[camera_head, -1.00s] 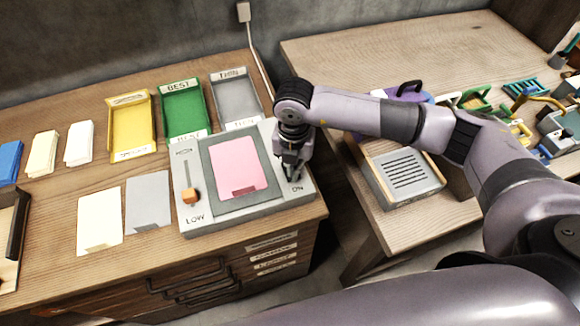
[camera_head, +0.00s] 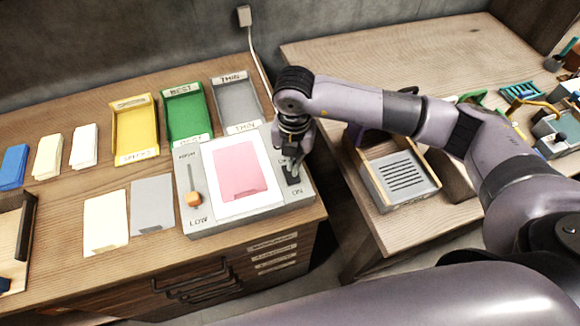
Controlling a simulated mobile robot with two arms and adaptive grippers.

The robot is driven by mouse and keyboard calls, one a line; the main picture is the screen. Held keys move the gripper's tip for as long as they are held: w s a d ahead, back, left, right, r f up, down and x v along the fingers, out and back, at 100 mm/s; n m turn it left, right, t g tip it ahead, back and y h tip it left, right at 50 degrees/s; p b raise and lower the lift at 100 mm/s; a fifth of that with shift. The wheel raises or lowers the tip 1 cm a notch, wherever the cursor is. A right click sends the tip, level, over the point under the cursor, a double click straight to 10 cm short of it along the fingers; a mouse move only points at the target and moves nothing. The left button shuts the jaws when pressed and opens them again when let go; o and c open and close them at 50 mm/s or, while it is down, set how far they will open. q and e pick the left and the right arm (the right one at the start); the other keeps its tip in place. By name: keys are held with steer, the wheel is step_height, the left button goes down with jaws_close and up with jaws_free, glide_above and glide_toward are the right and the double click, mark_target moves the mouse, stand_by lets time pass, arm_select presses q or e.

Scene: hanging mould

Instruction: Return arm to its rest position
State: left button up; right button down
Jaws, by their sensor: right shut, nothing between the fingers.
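My right gripper (camera_head: 291,172) is shut and empty. It points down over the right edge of the grey device, close to the "ON" label; I cannot tell if it touches the switch there. The grey device (camera_head: 188,222) has a slider with an orange knob (camera_head: 193,199) near "LOW". Its panel is lit white (camera_head: 262,185) around a pink sheet (camera_head: 238,170). My right arm (camera_head: 355,103) reaches in from the right across the gap between the tables. My left gripper is not in view.
Yellow (camera_head: 134,130), green (camera_head: 186,113) and grey (camera_head: 238,101) trays stand behind the device. Cards (camera_head: 105,222) lie to its left. On the right table, a wooden box with a slotted grey panel (camera_head: 402,173) and several small coloured items lie under and beside my arm.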

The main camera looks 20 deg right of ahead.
steer(key=shift+r+p, duration=0.45)
steer(key=shift+r, duration=0.6)
